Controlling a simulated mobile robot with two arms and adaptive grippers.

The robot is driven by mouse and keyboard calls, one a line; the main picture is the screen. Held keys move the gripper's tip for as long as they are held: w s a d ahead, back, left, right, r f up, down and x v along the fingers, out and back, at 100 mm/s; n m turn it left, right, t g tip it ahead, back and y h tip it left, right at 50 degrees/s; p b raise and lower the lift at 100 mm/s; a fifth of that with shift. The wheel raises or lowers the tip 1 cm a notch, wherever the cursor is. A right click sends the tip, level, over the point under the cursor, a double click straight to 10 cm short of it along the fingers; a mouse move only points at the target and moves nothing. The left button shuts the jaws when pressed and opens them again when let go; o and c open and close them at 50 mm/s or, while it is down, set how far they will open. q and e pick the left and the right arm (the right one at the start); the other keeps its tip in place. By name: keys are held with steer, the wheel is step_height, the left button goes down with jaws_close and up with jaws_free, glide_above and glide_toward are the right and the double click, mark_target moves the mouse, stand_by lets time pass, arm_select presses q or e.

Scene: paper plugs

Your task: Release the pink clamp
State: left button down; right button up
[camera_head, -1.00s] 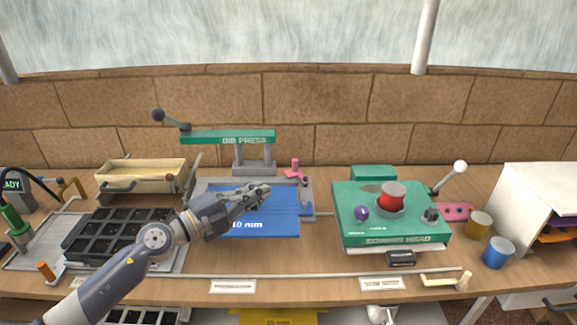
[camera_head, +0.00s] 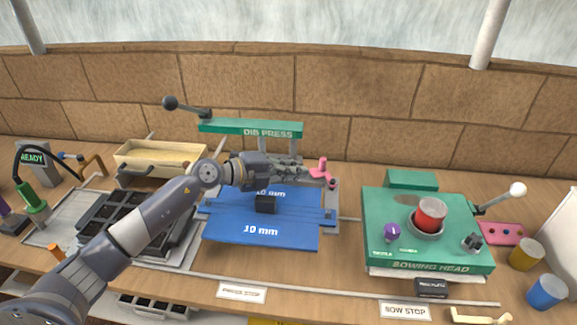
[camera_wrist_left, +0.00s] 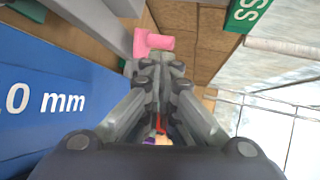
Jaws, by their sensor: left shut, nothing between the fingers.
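The pink clamp (camera_head: 321,168) stands at the back right corner of the die press bed, behind the blue 10 mm sheet (camera_head: 262,237). My left gripper (camera_head: 306,175) reaches over the back of the sheet, its fingers pointing right at the clamp. The fingers are closed together with nothing between them. In the left wrist view the pink clamp (camera_wrist_left: 152,42) is just beyond the fingertips (camera_wrist_left: 160,66). I cannot tell whether the tips touch it. Part of the clamp's base is hidden behind the fingers there. My right gripper is not in view.
The green die press head (camera_head: 250,128) stands above and behind my left gripper. A black block (camera_head: 266,205) is on the blue sheet. The green sowing head (camera_head: 385,240) stands to the right, with a black tray (camera_head: 110,222) at left.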

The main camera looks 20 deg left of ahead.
mark_target(313, 175)
arm_select(q)
steer(key=shift+m+g+h, duration=0.4)
steer(key=shift+m+g, duration=0.1)
steer(key=b+x, duration=0.1)
steer(key=x, duration=0.1)
steer(key=b+x, duration=0.1)
steer(key=x, duration=0.1)
steer(key=a+b+x, duration=0.1)
steer(key=x, duration=0.1)
steer(key=shift+w+d+f, duration=0.2)
steer(key=shift+w+f, duration=0.2)
steer(key=shift+w, duration=0.15)
steer(key=shift+w+r+b, duration=0.1)
steer(key=shift+b, duration=0.35)
steer(key=shift+w+r+m+g+h+p, duration=0.2)
steer(key=shift+r+m+g+h+p, duration=0.1)
steer(key=shift+r, duration=0.05)
steer(key=shift+w+d, duration=0.1)
steer(key=shift+d, duration=0.05)
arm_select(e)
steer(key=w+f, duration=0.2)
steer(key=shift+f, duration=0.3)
arm_select(q)
steer(key=shift+p, duration=0.35)
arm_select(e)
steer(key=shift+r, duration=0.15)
